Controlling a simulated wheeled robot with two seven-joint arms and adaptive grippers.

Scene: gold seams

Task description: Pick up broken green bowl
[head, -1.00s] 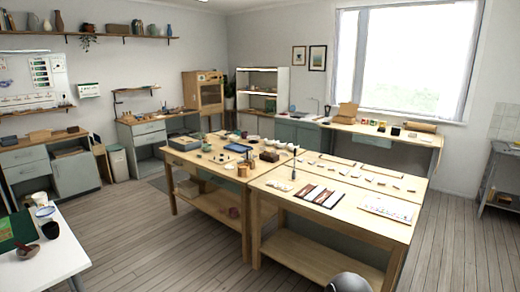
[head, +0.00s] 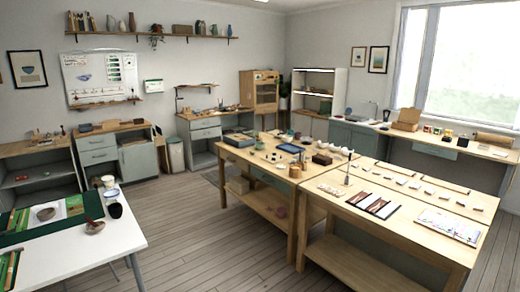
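No bowl can be made out for certain as the broken green one. A small greenish item (head: 259,146) stands near the left end of the wooden worktable (head: 345,212); it is too small to tell whether it is a bowl or broken. A reddish bowl-like thing (head: 281,211) is on the worktable's lower shelf. Neither of my grippers is in view.
Wooden floor (head: 200,235) is open between the white table and the worktable. Cabinets (head: 97,155) line the left wall. A bin (head: 176,154) stands by the wall.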

